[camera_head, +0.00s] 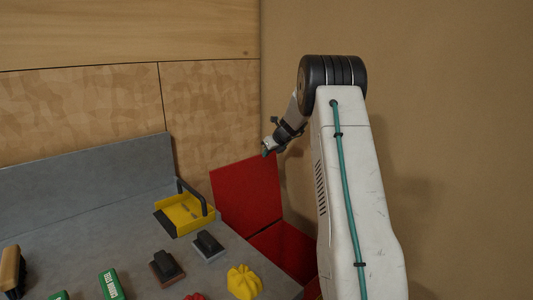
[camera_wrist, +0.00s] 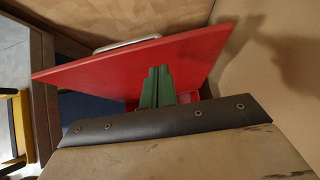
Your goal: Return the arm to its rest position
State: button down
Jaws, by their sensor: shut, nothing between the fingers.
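My arm rises at the right of the head view and bends over at its black joint toward the left. My gripper (camera_head: 267,151) hangs at its end, in front of the upright red panel. In the wrist view the two green fingers of my gripper (camera_wrist: 159,72) are together with nothing between them. The red panel (camera_head: 245,190) stands beside the bench and also fills the middle of the wrist view (camera_wrist: 105,72). I cannot tell whether the fingers touch it.
A grey bench (camera_head: 120,240) holds a yellow tool with a dark handle (camera_head: 186,212), dark-handled blocks (camera_head: 208,245), a yellow knob (camera_head: 243,282) and green blocks (camera_head: 113,285). A red box part (camera_head: 285,248) lies low beside my arm. A tan wall (camera_head: 440,120) is close behind.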

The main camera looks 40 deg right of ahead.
jog(key=w+r, duration=0.5)
jog(key=r, duration=0.3)
jog(key=shift+w+r, duration=0.15)
jog(key=shift+r, duration=0.15)
jog(key=shift+a+n, duration=0.1)
jog(key=shift+n, duration=0.2)
jog(key=s+a+f+n+g+y, duration=0.1)
jog(key=s+a+f+n+g, duration=0.1)
jog(key=s+a+f+n, duration=0.35)
jog(key=s+a+r+n+g, duration=0.3)
jog(key=s+a+n, duration=0.8)
jog(key=s+a, duration=0.35)
jog(key=s+a+r+n+g, duration=0.3)
jog(key=s+a+n, duration=0.9)
jog(key=s+a, duration=0.25)
jog(key=s+a+n, duration=0.3)
jog(key=s+a, duration=0.1)
jog(key=s, duration=0.5)
jog(key=s+a+n+t+h, duration=0.1)
jog(key=s+a+n, duration=0.3)
jog(key=s, duration=0.6)
jog(key=shift+a+f, duration=0.3)
jog(key=shift+a, duration=0.2)
